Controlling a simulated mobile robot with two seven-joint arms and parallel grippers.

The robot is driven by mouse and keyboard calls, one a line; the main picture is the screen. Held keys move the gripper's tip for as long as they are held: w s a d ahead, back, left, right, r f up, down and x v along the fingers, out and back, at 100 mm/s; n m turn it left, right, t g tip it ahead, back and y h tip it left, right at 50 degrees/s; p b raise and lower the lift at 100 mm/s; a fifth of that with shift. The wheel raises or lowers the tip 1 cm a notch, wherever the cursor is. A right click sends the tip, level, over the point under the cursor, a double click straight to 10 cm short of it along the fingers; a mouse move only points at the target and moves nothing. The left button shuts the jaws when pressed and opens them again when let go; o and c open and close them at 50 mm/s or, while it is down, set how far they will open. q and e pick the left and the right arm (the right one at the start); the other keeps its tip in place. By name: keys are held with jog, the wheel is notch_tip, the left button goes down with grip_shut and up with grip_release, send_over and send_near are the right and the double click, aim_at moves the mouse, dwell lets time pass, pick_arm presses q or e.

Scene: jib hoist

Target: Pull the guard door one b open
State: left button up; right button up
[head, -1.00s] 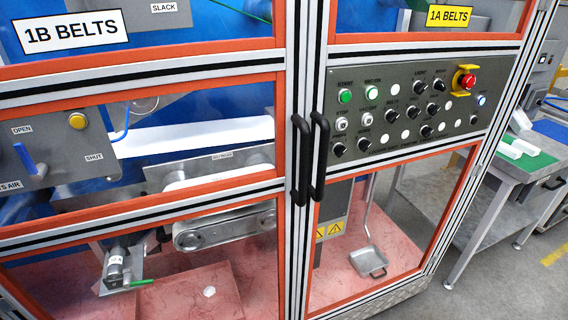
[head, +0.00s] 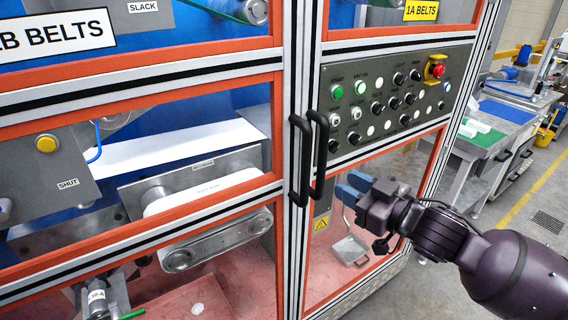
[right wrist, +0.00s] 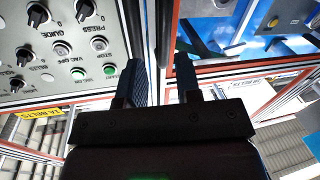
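Guard door one b, with the "1B BELTS" sign (head: 55,36), is an orange-edged clear panel door at the left in the head view. It looks shut against the grey post. Its black upright handle (head: 296,190) stands beside the matching handle (head: 321,160) of the 1A door. My right gripper (head: 350,186) is just right of both handles, apart from them, its bluish fingertips towards the post. In the right wrist view the fingers (right wrist: 161,78) are spread, with the post and dark upright strips beyond; I cannot tell which strip is a handle. My left gripper is not in view.
The control panel (head: 385,97) with knobs and a red stop button is above my right gripper. Belt machinery (head: 205,185) lies behind the left door. A bench with a green mat (head: 482,137) stands at the right. Grey floor (head: 540,190) is open there.

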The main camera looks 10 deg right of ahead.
jog(key=w+a, duration=0.2)
jog(key=w, duration=0.1)
jog(key=w+a+m, duration=0.1)
jog(key=w+a, duration=0.1)
jog(key=w, duration=0.1)
jog(key=w+a+m+p, duration=0.1)
jog(key=w+a, duration=0.1)
jog(key=w, duration=0.1)
jog(key=shift+a, duration=0.1)
dwell(0.4)
grip_shut()
